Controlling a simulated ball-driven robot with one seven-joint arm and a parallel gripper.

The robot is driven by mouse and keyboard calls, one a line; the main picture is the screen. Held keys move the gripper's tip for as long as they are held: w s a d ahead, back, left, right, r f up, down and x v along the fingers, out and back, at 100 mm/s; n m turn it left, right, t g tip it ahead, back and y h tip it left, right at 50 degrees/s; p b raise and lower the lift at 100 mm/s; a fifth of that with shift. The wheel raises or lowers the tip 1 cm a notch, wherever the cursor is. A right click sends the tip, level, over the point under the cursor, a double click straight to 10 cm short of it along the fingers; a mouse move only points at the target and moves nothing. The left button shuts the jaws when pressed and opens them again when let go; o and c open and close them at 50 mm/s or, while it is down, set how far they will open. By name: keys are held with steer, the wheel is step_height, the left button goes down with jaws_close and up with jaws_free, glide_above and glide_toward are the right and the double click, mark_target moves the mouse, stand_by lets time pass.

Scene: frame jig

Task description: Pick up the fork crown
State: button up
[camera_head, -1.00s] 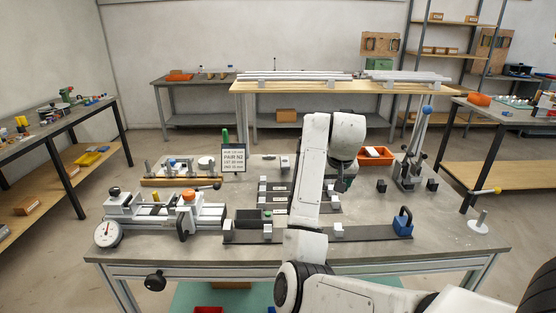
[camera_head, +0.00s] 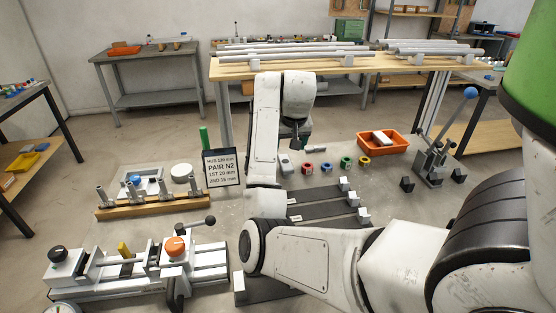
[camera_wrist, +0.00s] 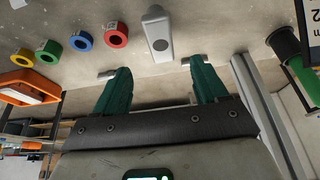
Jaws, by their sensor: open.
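A small pale grey block with a dark round spot, which looks like the fork crown (camera_head: 286,163), lies on the grey bench left of a row of coloured rings. In the wrist view the fork crown (camera_wrist: 157,30) is at top centre, beyond the fingertips and roughly in line with the gap. My gripper (camera_wrist: 151,67) has two green fingers spread apart with nothing between them. In the head view my gripper (camera_head: 299,142) points down just behind the block, partly hidden by its own arm; its height above the bench is hard to tell.
A red ring (camera_head: 308,168) lies close beside the block, with blue, green and yellow rings further right. An orange tray (camera_head: 383,145) stands behind them. A sign (camera_head: 221,167) and green cylinder (camera_head: 204,138) stand left. Dark rails (camera_head: 325,206) lie in front.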

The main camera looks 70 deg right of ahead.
mark_target(285, 161)
steer(key=x, duration=0.4)
steer(key=shift+d+f, duration=0.1)
steer(key=shift+f, duration=0.2)
steer(key=shift+x, duration=2.7)
steer(key=shift+c, duration=0.4)
steer(key=shift+w, duration=0.1)
steer(key=c, duration=1.1)
